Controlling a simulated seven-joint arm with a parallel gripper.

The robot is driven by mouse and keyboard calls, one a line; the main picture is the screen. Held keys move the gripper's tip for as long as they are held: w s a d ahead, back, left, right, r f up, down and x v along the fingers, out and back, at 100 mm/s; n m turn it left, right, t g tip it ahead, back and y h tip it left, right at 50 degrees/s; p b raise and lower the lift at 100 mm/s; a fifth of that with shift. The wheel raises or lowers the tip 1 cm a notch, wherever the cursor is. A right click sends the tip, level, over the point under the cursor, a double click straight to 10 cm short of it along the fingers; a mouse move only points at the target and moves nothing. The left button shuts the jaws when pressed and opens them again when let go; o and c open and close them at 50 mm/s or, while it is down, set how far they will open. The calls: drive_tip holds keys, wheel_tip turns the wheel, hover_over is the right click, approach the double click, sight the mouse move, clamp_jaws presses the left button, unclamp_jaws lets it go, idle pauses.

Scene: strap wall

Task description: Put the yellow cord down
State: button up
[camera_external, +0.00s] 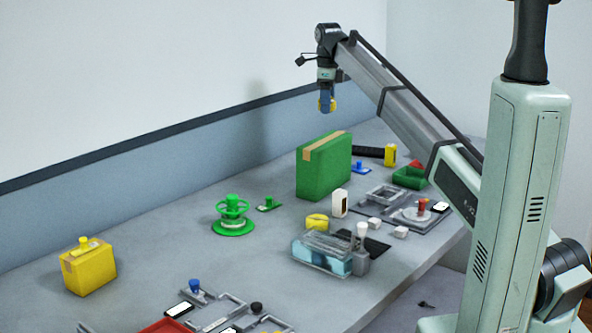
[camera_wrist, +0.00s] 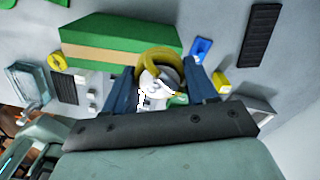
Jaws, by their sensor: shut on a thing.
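My gripper (camera_external: 326,98) is high above the back of the table, pointing down. Its blue fingers (camera_wrist: 158,67) are shut on the yellow cord (camera_wrist: 158,55), a thick curved coil. The cord shows as a small yellow patch (camera_external: 331,105) at the fingertips in the external view, clear of the table. In the wrist view a white round shape with dark marks sits inside the coil's curve; I cannot tell whether it belongs to the cord or lies below.
A tall green box (camera_external: 323,168) stands below my gripper. Near it are a black ribbed strip (camera_external: 367,151), a yellow block (camera_external: 390,155), a green tray (camera_external: 409,178) and a clear bin (camera_external: 322,252). Another yellow round thing (camera_external: 317,221) lies nearby. Bare table (camera_external: 160,225) shows left of the green valve (camera_external: 233,213).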

drive_tip(key=s+d+m, duration=0.2)
drive_tip(key=s+d, duration=0.1)
drive_tip(key=d, duration=1.1)
drive_tip(key=s+d+m, duration=0.3)
drive_tip(key=d, duration=1.1)
drive_tip(key=s+d+m, duration=0.2)
drive_tip(key=s+d, duration=0.1)
drive_tip(key=d, duration=1.1)
drive_tip(key=shift+d+f, duration=0.15)
drive_tip(key=shift+f, duration=5.2)
drive_tip(key=shift+d+f, duration=0.1)
drive_tip(key=shift+f, duration=5.2)
drive_tip(key=shift+f, duration=0.15)
drive_tip(key=o, duration=1.1)
drive_tip(key=shift+c, duration=0.2)
wheel_tip(320, 180, up, 12)
drive_tip(key=shift+r, duration=0.2)
